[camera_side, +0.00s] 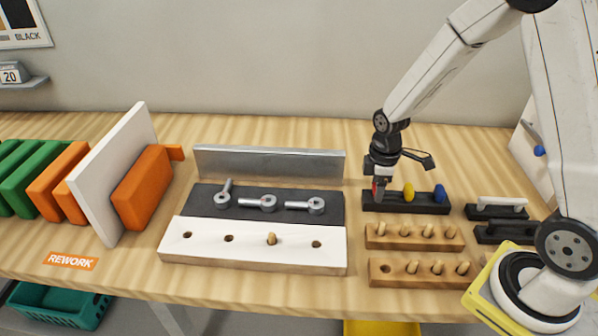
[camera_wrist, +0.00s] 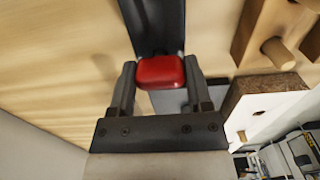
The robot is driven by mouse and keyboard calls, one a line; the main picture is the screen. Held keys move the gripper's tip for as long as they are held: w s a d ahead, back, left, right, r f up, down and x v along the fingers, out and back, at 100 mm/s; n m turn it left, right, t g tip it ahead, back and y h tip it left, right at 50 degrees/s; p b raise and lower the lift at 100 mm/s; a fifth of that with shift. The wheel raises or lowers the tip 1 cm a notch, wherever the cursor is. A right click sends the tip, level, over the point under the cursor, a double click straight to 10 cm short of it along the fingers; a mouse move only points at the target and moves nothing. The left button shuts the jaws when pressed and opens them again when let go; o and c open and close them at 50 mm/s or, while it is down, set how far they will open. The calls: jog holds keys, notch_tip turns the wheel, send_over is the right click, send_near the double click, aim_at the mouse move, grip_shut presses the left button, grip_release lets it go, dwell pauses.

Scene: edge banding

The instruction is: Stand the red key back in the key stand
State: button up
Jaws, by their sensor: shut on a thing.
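The red key (camera_side: 375,191) is at the left end of the black key stand (camera_side: 425,207), upright as far as I can see. In the wrist view the red key (camera_wrist: 160,72) sits between my two fingers, with the dark stand (camera_wrist: 155,25) behind it. My gripper (camera_side: 377,181) points down over the left end of the stand and is shut on the red key. A yellow key (camera_side: 409,193) and a blue key (camera_side: 440,194) stand to the right in the same stand. Whether the red key's lower end is fully seated is hidden.
Two wooden peg racks (camera_side: 413,236) (camera_side: 425,272) lie in front of the stand. A white board with holes (camera_side: 255,245) and a dark strip with metal clamps (camera_side: 265,203) lie to the left. Black holders (camera_side: 497,209) lie to the right.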

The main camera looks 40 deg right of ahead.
jog(key=o, duration=1.3)
jog(key=shift+r, duration=0.15)
jog(key=shift+r, duration=2.35)
jog(key=shift+s+a, duration=0.1)
jog(key=shift+s+a+r+m, duration=0.2)
jog(key=shift+s+a+m, duration=0.15)
jog(key=shift+m, duration=0.15)
jog(key=shift+s+a+r+m+t, duration=0.25)
jog(key=shift+s+a+m+t, duration=0.2)
jog(key=shift+s+a+m, duration=0.75)
jog(key=shift+s+a+r+m+t, duration=0.35)
jog(key=shift+s+a+m, duration=0.3)
jog(key=shift+s+m, duration=0.6)
jog(key=shift+s+a+r+m+t, duration=0.2)
jog(key=shift+s+a+m+t, duration=0.3)
jog(key=shift+s+a+m, duration=0.75)
